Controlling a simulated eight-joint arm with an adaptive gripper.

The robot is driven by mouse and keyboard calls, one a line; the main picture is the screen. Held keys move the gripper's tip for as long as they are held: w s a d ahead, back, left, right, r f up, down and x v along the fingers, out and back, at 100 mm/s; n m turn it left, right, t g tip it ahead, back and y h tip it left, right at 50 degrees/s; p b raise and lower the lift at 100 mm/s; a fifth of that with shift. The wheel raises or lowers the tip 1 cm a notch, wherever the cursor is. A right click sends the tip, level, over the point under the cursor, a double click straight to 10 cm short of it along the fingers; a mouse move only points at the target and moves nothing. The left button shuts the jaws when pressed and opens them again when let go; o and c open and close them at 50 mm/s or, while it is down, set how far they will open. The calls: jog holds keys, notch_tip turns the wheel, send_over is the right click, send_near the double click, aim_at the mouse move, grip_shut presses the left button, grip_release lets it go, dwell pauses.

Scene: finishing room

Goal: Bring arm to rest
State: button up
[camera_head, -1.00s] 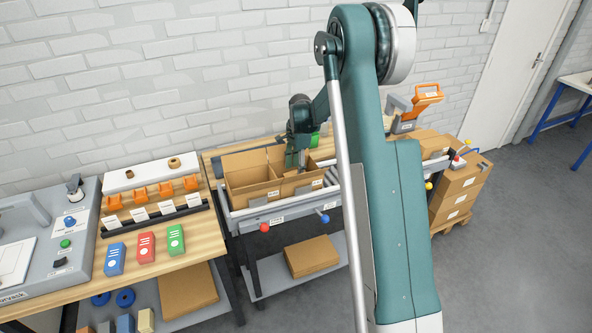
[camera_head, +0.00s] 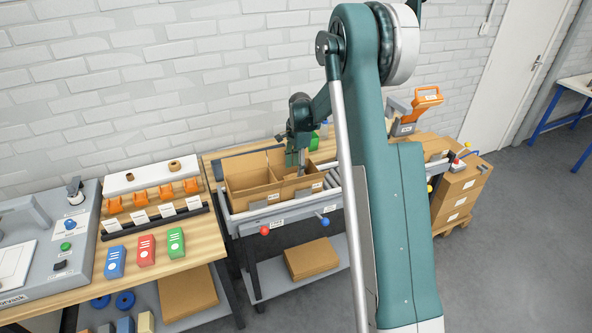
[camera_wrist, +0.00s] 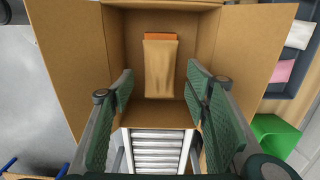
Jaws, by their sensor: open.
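My gripper (camera_wrist: 160,110) is open in the wrist view, its two green-padded fingers apart with nothing between them. It points down at an open cardboard box (camera_wrist: 120,70). Inside the box lies a tan pouch-like item (camera_wrist: 160,68) with an orange top edge, beyond the fingertips. In the head view my gripper (camera_head: 296,160) hangs at the open boxes (camera_head: 247,198) on the roller bench. My arm hides part of the bench in the head view.
The bench at left holds blue (camera_head: 115,261), red (camera_head: 147,250) and green (camera_head: 176,242) boxes. An orange-handled device (camera_head: 424,98) stands behind my arm. Stacked cartons (camera_head: 461,190) stand at right. In the wrist view, rollers (camera_wrist: 156,150) and a green object (camera_wrist: 275,135) lie near the box.

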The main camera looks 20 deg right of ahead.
jog(key=shift+r+p, duration=0.45)
jog(key=shift+r, duration=1.85)
jog(key=shift+s+a+r, duration=0.15)
jog(key=shift+r, duration=0.1)
jog(key=s+a+r+n+t+b, duration=0.2)
jog(key=s+a+r+n, duration=0.25)
jog(key=s+r, duration=0.5)
jog(key=s+a+r+n+t+b, duration=0.1)
jog(key=s+a+r+n, duration=0.3)
jog(key=s+a+r, duration=0.5)
jog(key=s+a+f+n+t+b, duration=0.2)
jog(key=s+n, duration=0.2)
jog(key=s, duration=1)
jog(key=s+a+f+n+t+b, duration=0.2)
jog(key=s+n, duration=0.3)
jog(key=s, duration=0.9)
jog(key=shift+s+a+f+h, duration=0.2)
jog(key=shift+s+f+h, duration=0.1)
jog(key=shift+f, duration=0.25)
